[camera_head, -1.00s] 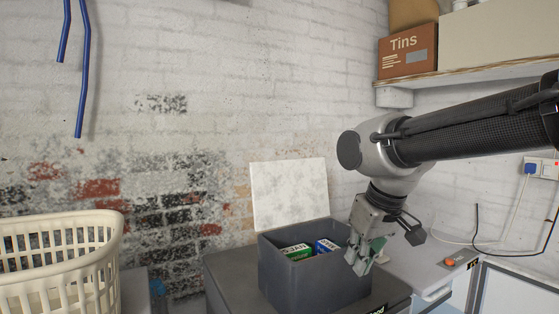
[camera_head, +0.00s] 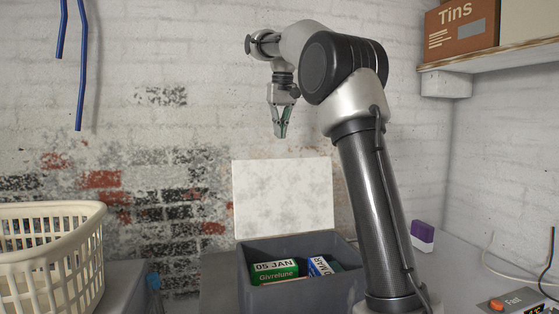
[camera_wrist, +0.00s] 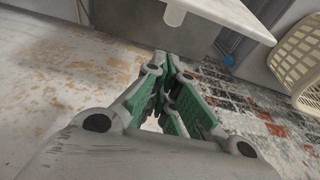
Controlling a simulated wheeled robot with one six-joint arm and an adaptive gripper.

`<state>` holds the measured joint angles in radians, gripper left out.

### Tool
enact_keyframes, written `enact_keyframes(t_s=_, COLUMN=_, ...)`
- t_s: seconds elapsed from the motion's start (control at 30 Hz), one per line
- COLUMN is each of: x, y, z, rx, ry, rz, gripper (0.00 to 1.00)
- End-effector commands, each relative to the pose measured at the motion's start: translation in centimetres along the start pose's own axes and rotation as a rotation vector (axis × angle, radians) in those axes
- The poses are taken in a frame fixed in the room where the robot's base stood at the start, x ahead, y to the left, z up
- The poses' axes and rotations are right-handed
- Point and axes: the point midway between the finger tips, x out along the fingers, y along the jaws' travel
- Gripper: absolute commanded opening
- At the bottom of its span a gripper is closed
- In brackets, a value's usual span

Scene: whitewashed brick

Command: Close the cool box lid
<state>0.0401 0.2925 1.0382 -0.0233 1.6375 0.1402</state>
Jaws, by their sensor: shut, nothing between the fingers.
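The cool box (camera_head: 300,298) is a dark grey open-topped bin on a grey surface. Its white mottled lid (camera_head: 283,198) stands upright at the back, open, against the brick wall. In the box lie a green packet (camera_head: 274,272) marked 05 JAN and a blue and white packet (camera_head: 322,265). My gripper (camera_head: 282,136) is shut and empty, pointing down, above the lid's top edge in the picture and apart from it. In the wrist view, my gripper (camera_wrist: 170,62) has its green-padded fingers together, and the pale lid (camera_wrist: 232,14) shows near the top edge.
A cream laundry basket (camera_head: 50,255) stands at the left. A shelf (camera_head: 490,66) with a Tins box (camera_head: 462,28) is at the upper right. A purple and white carton (camera_head: 422,236) stands right of my arm. Blue rods (camera_head: 81,70) hang on the wall. Space around the gripper looks clear.

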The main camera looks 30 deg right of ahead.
Motion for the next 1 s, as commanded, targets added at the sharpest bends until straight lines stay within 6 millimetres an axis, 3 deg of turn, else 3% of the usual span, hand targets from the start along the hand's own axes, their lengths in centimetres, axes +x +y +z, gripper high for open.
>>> enact_keyframes(t_s=0.13, x=0.5, y=-0.1, z=-2.0, rx=0.013, ry=-0.012, rz=0.004, gripper=0.0)
enact_keyframes(t_s=0.37, x=2.5, y=-0.1, z=-2.3, rx=0.016, ry=-0.018, rz=0.005, gripper=0.0)
enact_keyframes(t_s=0.77, x=10.7, y=-0.1, z=-2.2, rx=0.016, ry=-0.017, rz=0.005, gripper=0.0)
enact_keyframes(t_s=1.0, x=9.4, y=-0.1, z=0.8, rx=0.016, ry=-0.012, rz=0.004, gripper=0.0)
